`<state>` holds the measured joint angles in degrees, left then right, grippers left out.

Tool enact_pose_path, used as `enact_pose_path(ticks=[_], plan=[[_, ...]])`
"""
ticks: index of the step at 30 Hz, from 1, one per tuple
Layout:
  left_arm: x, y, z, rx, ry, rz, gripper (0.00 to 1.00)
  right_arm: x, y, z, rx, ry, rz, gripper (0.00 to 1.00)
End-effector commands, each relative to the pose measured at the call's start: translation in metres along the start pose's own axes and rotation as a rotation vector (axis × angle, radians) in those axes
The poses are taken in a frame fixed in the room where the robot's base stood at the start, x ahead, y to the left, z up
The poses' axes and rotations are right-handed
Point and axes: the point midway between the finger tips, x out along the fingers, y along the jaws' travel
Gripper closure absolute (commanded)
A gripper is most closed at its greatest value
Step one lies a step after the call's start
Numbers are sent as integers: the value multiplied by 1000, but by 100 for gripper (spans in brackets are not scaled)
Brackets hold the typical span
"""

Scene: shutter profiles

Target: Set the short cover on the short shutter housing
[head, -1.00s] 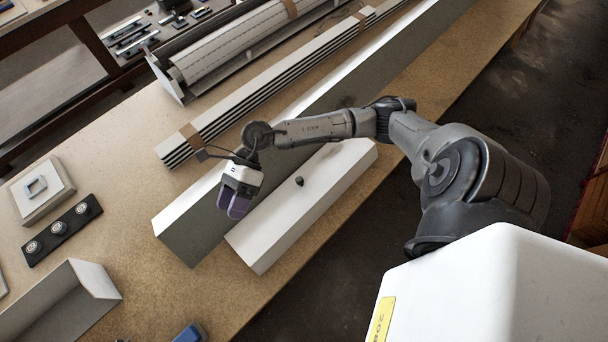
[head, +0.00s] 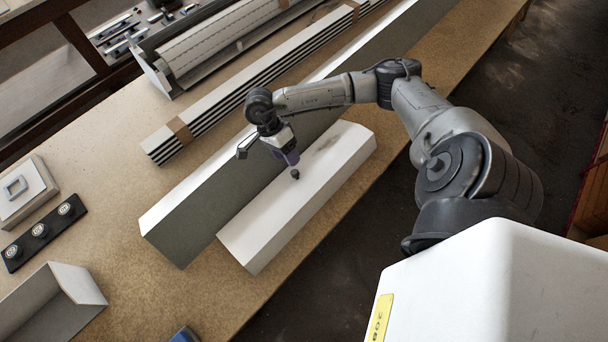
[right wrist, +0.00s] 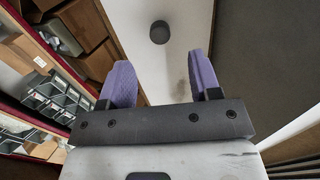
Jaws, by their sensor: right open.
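The short cover (head: 300,195) is a white box-like profile with a small dark knob (head: 295,174) on its top. It lies on the table beside a longer profile. My right gripper (head: 290,158) is open just above the knob. In the right wrist view, the knob (right wrist: 159,32) shows ahead of and between the spread purple fingers (right wrist: 160,80), apart from both. An open housing (head: 165,80) with a slatted roll inside lies at the top of the head view. Whether it is the short shutter housing I cannot tell. My left gripper is out of view.
A long grey-white profile (head: 190,215) lies close along the cover's left side. A strapped stack of slats (head: 165,148) lies beyond it. An open grey channel (head: 75,300), a black strip with round buttons (head: 40,230) and a square block (head: 25,190) are at left.

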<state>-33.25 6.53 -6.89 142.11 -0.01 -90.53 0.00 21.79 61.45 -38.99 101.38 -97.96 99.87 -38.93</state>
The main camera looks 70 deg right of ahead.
Motion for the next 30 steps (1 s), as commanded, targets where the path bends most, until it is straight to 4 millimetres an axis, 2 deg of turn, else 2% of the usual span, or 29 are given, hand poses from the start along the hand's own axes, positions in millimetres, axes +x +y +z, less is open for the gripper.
enact_pose_path(ticks=[3, 11, 21, 30], plan=[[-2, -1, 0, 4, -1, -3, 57, 13, 0, 0, 1, -1, 1, 43], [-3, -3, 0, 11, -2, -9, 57, 26, 1, 1, 0, -2, 2, 43], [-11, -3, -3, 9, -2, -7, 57, 66, 0, 2, 0, -2, 1, 43], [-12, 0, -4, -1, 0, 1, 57, 74, 0, 2, -1, -2, -1, 43]])
